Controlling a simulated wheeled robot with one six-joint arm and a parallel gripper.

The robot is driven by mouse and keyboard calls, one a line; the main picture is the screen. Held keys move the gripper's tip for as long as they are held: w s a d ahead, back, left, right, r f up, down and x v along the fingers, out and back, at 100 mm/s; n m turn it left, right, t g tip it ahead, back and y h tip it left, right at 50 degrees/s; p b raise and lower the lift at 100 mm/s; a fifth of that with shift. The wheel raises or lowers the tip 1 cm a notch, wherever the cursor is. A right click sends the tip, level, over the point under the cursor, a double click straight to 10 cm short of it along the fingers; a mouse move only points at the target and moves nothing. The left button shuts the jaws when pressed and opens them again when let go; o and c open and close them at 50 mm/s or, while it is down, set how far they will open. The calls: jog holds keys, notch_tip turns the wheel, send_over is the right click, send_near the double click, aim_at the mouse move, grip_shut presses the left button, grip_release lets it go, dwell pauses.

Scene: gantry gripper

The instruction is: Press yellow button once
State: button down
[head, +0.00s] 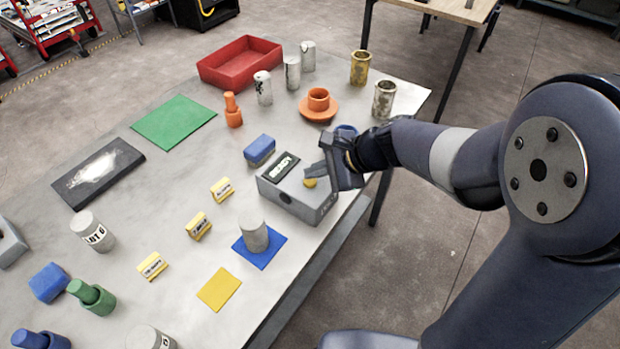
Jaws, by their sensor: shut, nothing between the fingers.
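A grey box (309,205) with a dark display on top stands near the right edge of the table. A round yellow button (310,183) shows on its top face, partly hidden by my gripper. My gripper (318,171) is shut and empty, with its fingertips at or just over the button. I cannot tell whether the fingertips touch the button or whether it is pushed down.
A blue block (259,150) lies just left of the box. A grey cylinder (253,234) stands on a blue square (270,250) in front. An orange ring piece (318,107) and metal cylinders (383,100) stand behind. A red tray (212,72) sits at the back.

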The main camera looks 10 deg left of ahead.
aim_at(316, 181)
jog(key=shift+f+b, duration=0.45)
jog(key=shift+f, duration=0.05)
jog(key=shift+r, duration=0.1)
dwell(0.5)
jog(key=shift+r+p, duration=0.8)
jog(key=shift+r, duration=0.1)
jog(key=shift+r, duration=0.1)
notch_tip(316, 181, up, 5)
jog(key=p, duration=0.4)
jog(key=shift+d+f, duration=0.1)
jog(key=shift+f, duration=0.15)
dwell(0.3)
